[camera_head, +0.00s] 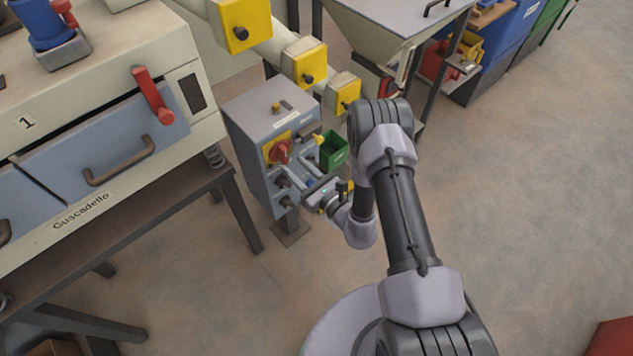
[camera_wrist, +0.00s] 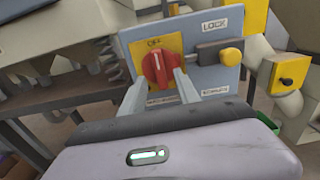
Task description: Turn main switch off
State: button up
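The main switch is a red rotary knob (camera_wrist: 157,68) on a yellow plate on the front of a grey control box (camera_head: 262,112). It also shows in the head view (camera_head: 280,153). In the wrist view the word OFF stands above the knob, and the knob's white mark is near upright, tilted slightly left. My gripper (camera_wrist: 158,80) points at the knob, its fingers apart on the lower left and lower right of it. It is open and holds nothing. I cannot tell whether the right fingertip touches the knob. The gripper also shows in the head view (camera_head: 293,164).
A slide bolt with a yellow knob (camera_wrist: 232,57), under a LOCK label, sits right of the switch. Lower labels are partly hidden by my fingers. A bench machine with a red lever (camera_head: 152,95) stands left. A green bin (camera_head: 333,151) is behind the box.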

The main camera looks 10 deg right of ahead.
jog(key=p+v, duration=0.2)
jog(key=v, duration=1.1)
